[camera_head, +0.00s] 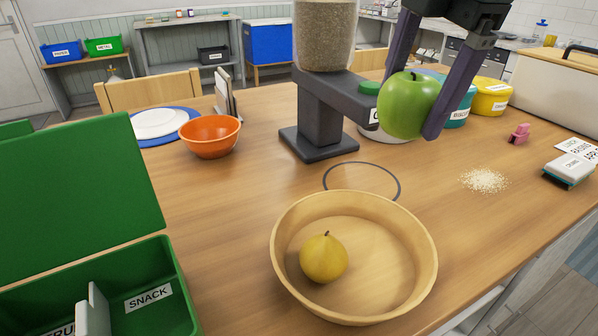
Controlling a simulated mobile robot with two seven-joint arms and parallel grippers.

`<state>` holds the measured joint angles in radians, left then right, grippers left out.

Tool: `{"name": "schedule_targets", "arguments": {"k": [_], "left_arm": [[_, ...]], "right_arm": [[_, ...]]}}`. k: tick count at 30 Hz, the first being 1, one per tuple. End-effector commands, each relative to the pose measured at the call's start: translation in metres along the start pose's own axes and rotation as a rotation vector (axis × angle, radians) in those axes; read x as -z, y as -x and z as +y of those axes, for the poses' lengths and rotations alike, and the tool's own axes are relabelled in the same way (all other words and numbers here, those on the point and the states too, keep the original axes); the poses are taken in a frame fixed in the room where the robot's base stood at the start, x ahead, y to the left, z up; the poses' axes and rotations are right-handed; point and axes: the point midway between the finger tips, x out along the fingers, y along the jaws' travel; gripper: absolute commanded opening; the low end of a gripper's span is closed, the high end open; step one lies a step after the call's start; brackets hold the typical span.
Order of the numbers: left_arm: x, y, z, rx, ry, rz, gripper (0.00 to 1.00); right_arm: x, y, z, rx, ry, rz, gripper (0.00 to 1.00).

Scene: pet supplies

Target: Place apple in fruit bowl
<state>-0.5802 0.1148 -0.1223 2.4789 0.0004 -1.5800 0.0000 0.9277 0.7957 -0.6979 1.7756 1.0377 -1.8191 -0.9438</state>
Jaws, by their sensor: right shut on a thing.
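A green apple (407,106) is held in the air between the purple-grey fingers of my right gripper (412,104), which is shut on it. The apple is above the table, behind and a little right of the fruit bowl. The wooden fruit bowl (418,245) stands near the front middle of the table. A yellow pear (324,258) lies inside it toward the left, and the rest of its floor is bare. My left gripper is not in view.
A grey dispenser (322,115) with a clear hopper stands behind the bowl. An orange bowl (211,136) and an open green box (80,200) are at left. Canisters, including a yellow one (490,97), stand at back right. Spilled crumbs (484,180) lie right of the bowl.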

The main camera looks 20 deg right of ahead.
Motion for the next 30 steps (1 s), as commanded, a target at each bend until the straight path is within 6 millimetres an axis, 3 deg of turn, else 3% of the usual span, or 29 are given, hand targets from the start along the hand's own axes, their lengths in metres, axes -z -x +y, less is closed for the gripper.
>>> {"name": "schedule_targets", "arguments": {"k": [5, 16, 30], "left_arm": [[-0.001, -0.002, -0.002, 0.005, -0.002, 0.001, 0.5], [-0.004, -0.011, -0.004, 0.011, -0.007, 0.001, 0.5], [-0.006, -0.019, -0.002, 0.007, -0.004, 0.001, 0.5]], "right_arm": [[-0.002, -0.026, -0.007, 0.007, -0.007, -0.003, 0.17], [-0.002, -0.128, -0.031, 0.005, -0.007, -0.002, 0.17], [-0.001, -0.189, -0.044, 0.002, -0.005, -0.002, 0.17]]}}
